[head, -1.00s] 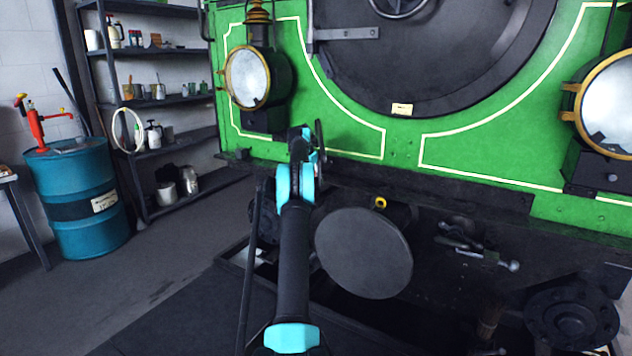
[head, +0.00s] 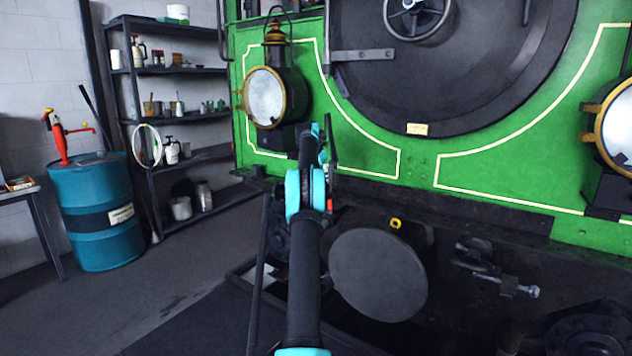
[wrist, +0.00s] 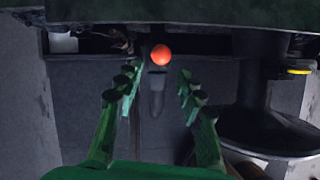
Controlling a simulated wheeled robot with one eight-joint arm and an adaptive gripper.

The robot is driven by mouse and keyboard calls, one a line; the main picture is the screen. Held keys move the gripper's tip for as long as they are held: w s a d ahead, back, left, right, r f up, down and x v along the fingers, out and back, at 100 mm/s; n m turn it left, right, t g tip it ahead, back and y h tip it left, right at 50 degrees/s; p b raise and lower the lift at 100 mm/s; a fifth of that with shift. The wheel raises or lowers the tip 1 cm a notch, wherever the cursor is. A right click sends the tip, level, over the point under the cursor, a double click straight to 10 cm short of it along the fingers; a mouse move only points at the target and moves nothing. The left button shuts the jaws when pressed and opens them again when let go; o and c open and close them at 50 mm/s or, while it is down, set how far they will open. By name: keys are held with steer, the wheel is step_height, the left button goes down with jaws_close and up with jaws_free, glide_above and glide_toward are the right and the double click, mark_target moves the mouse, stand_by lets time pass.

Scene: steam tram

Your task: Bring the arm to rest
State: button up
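My arm (head: 305,250) reaches forward and up from the bottom of the head view, in front of the green steam tram (head: 370,150). Its far end is near the tram's front beam, where the arm's own links largely hide the gripper. In the wrist view, my gripper (wrist: 158,95) has its two fingers spread apart, with no object clamped between them. A red-orange ball-shaped thing (wrist: 161,55) on a dark grey stem shows between and beyond the fingertips. I cannot tell how far away it is.
A round buffer (head: 378,275) is right of the arm, and a lamp (head: 267,97) is above left. A dark shelf (head: 180,70) and a blue drum (head: 97,215) stand at the left. Floor (head: 150,310) is clear between drum and tram.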

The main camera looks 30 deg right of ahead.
steer(key=shift+a, duration=0.1)
steer(key=s+a+r+m+t, duration=0.15)
steer(key=a+m, duration=0.35)
steer(key=a, duration=1.2)
steer(key=s+a+f+m+y, duration=0.1)
steer(key=s+a+m, duration=0.3)
steer(key=a, duration=0.5)
steer(key=s+a+f+m+y, duration=0.1)
steer(key=s+a+f, duration=0.1)
steer(key=s+a, duration=0.5)
steer(key=s+a+f+m, duration=0.3)
steer(key=s+a+f, duration=0.2)
steer(key=s, duration=0.6)
steer(key=s+a+f+m+t+y, duration=0.1)
steer(key=s+a+f+m, duration=0.2)
steer(key=s+a+f, duration=0.3)
steer(key=s+a+f+m+y, duration=0.1)
steer(key=s+a+f+m, duration=0.3)
steer(key=s+a, duration=0.8)
steer(key=s+f, duration=0.2)
steer(key=s, duration=0.4)
steer(key=shift+f, duration=0.25)
steer(key=shift+w+t, duration=0.1)
steer(key=shift+t, duration=0.15)
steer(key=shift+c, duration=0.2)
steer(key=shift+d, duration=0.1)
steer(key=shift+c, duration=0.4)
